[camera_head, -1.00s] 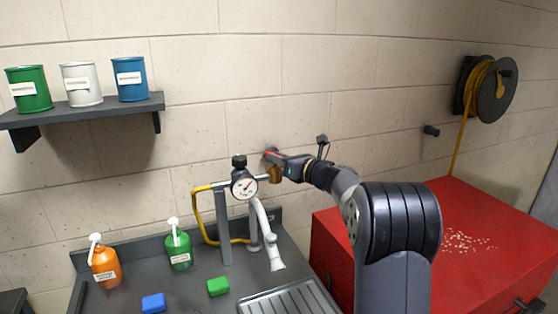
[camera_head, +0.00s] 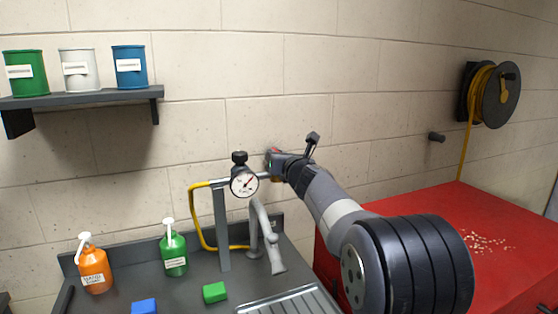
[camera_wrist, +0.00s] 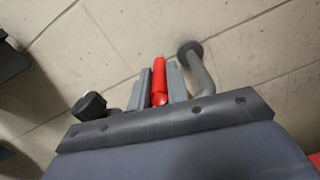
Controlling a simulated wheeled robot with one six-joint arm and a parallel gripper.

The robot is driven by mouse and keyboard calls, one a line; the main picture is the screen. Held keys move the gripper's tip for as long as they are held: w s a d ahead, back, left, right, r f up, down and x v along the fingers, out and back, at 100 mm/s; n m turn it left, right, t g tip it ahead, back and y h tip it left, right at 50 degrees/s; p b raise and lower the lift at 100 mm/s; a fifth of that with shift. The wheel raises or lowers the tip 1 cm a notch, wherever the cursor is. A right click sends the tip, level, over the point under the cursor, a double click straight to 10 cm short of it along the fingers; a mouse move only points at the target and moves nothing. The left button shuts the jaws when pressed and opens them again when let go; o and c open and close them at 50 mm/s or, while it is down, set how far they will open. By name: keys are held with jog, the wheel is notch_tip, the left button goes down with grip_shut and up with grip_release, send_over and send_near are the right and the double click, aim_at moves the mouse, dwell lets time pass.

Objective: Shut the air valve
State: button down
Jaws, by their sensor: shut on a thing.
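A red lever handle (camera_wrist: 160,82) lies between the two fingers of my gripper (camera_wrist: 158,78) in the wrist view, and the gripper is shut on it. In the head view my gripper (camera_head: 275,157) is at the wall end of the air pipe, right of the round white pressure gauge (camera_head: 244,183) and its black knob (camera_head: 239,157). A small patch of brass (camera_head: 277,178) shows below the gripper. My gripper and wrist hide most of the valve body and the lever.
A grey pipe with a wall flange (camera_wrist: 197,70) runs close beside the right finger. A yellow hose (camera_head: 206,238) hangs by the stand. Orange (camera_head: 95,270) and green (camera_head: 174,254) bottles stand on the bench. A red cabinet (camera_head: 400,235) stands to the right.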

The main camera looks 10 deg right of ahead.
jog(key=c, duration=1.4)
grip_release()
jog(key=shift+o, duration=0.2)
jog(key=s+d+b, duration=0.2)
jog(key=s, duration=0.8)
jog(key=shift+s, duration=0.3)
jog(key=shift+w, duration=0.1)
jog(key=w, duration=0.3)
jog(key=w+a+p, duration=0.1)
jog(key=w, duration=0.3)
jog(key=w+a+p, duration=0.1)
jog(key=w, duration=0.2)
jog(key=shift+w, duration=0.3)
jog(key=shift+r+y+p, duration=0.1)
jog(key=shift+y+p, duration=0.2)
jog(key=shift+p, duration=0.15)
